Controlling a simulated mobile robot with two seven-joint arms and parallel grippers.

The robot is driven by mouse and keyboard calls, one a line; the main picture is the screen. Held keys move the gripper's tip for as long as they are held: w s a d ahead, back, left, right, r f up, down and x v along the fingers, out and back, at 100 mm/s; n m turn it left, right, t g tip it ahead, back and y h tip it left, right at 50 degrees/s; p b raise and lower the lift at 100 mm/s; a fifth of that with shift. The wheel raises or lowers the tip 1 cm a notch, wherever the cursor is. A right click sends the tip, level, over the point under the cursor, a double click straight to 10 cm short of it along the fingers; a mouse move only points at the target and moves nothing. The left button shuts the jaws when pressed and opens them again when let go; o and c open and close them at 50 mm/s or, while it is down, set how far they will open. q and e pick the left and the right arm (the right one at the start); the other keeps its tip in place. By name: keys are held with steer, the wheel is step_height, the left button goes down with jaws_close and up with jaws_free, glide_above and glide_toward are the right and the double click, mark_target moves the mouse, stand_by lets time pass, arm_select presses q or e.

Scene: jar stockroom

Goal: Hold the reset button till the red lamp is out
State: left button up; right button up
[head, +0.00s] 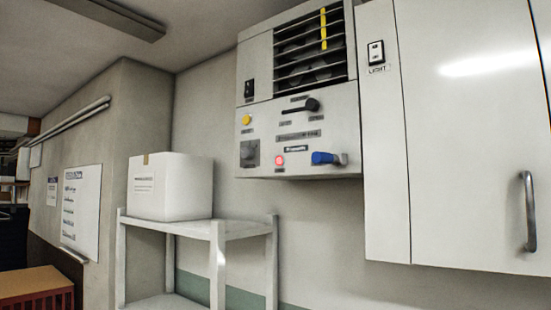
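A pale grey wall unit (345,130) hangs on the wall, with a slatted grille at its top. On its front panel a small round red light (279,161) glows at the lower middle; I take it for the red lamp. A round yellow button (246,120) is at the panel's upper left; its label is too small to read, so I cannot tell whether it is the reset button. Neither of my grippers shows in the head view.
The panel also has a black lever (311,105), a blue handle (325,158), a grey knob (249,153) and a black switch (249,88). A white cabinet (460,120) adjoins on the right. Below left, a white shelf (240,229) carries a white box (185,187).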

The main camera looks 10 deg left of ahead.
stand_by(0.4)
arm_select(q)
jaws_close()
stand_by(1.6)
